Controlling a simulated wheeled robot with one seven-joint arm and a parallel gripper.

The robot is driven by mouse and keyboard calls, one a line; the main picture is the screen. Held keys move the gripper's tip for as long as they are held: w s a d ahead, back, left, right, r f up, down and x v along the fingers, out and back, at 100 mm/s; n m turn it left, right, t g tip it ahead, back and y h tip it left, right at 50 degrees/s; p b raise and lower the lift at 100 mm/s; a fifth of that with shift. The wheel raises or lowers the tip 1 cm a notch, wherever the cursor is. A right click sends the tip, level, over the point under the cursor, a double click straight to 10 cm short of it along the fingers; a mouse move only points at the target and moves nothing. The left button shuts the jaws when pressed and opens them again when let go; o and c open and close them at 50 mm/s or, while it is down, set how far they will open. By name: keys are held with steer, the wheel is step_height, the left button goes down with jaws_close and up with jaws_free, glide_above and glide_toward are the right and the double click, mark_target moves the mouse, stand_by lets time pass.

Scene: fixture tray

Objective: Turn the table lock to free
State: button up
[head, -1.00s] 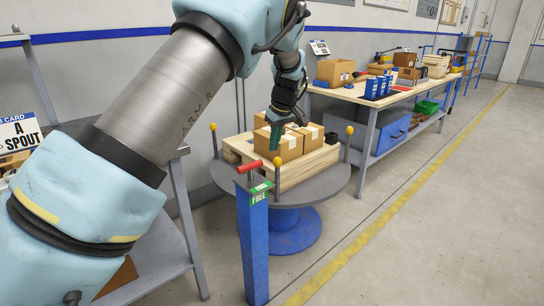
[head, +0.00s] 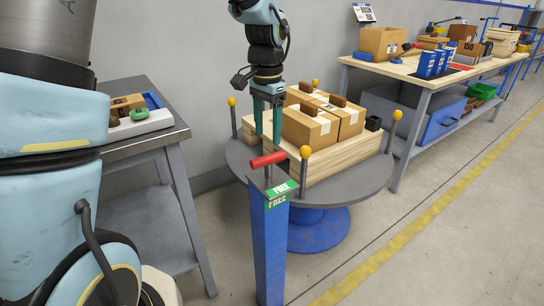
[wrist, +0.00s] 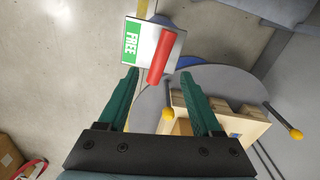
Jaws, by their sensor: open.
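The table lock is a blue post (head: 268,240) with a red handle (head: 268,159) on top and a green FREE label (head: 280,190) on its near side. In the wrist view the red handle (wrist: 160,57) lies beside the green FREE label (wrist: 132,43) on the post's square top plate. My gripper (head: 267,140) points down just above and behind the handle, open and empty. In the wrist view the handle shows ahead of and between the green fingers of my gripper (wrist: 160,80), apart from both. The round grey turntable (head: 345,205) stands behind the post.
A wooden crate base with cardboard boxes (head: 310,128) sits on the turntable. Thin posts with yellow knobs (head: 305,152) stand around its rim. A grey side table (head: 150,145) is at left and a wooden workbench (head: 400,68) at back right. The floor at right is clear.

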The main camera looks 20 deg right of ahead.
mark_target(268, 156)
steer(key=shift+f, duration=0.45)
step_height(268, 156, down, 10)
steer(key=shift+r, duration=0.1)
